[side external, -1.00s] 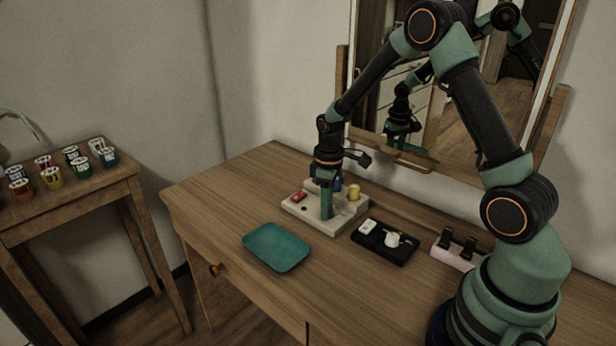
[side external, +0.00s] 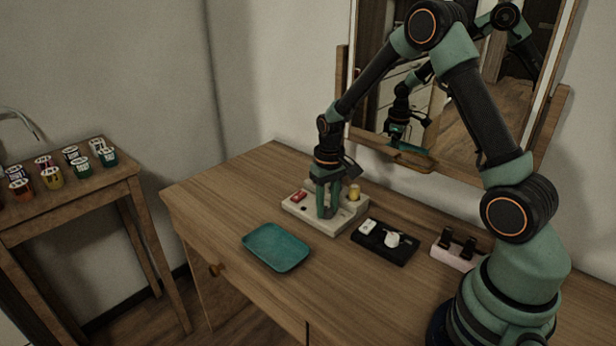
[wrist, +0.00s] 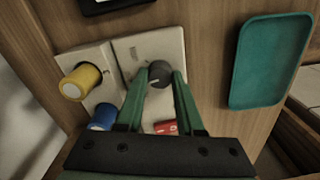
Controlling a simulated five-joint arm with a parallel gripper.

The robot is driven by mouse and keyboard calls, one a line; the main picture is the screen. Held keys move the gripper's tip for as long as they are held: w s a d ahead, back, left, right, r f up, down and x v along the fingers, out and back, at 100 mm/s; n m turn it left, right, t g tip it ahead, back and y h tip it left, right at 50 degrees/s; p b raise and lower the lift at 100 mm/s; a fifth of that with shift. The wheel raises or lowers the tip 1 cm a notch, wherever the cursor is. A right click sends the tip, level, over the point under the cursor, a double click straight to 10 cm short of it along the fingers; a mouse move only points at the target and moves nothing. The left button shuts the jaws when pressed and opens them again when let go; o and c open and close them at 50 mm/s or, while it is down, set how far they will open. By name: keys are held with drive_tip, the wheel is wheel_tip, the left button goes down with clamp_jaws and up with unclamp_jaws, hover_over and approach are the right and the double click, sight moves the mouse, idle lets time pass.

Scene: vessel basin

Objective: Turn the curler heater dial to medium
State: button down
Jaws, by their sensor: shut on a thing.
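The curler heater (side external: 298,209) is a pale box on the wooden table below the mirror. Its dark round dial (wrist: 159,74), with a light pointer line, shows in the wrist view between my fingertips; the fingers hide it in the side view. My gripper (wrist: 160,78) points down over the heater and is shut on the dial, one green finger on each side. Which setting the pointer marks I cannot tell.
A yellow cylinder (wrist: 80,82) and a blue cylinder (wrist: 103,117) stand on the heater's pale base beside the dial. A teal tray (side external: 276,247) lies in front. A black tray (side external: 384,242) with white items and a pink holder (side external: 458,250) stand to the right.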

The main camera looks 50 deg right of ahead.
sight(327, 209)
drive_tip(key=shift+m, duration=0.9)
drive_tip(key=c, duration=0.5)
unclamp_jaws()
drive_tip(key=shift+c, duration=0.2)
drive_tip(key=shift+r, duration=0.1)
wheel_tip(327, 209, up, 12)
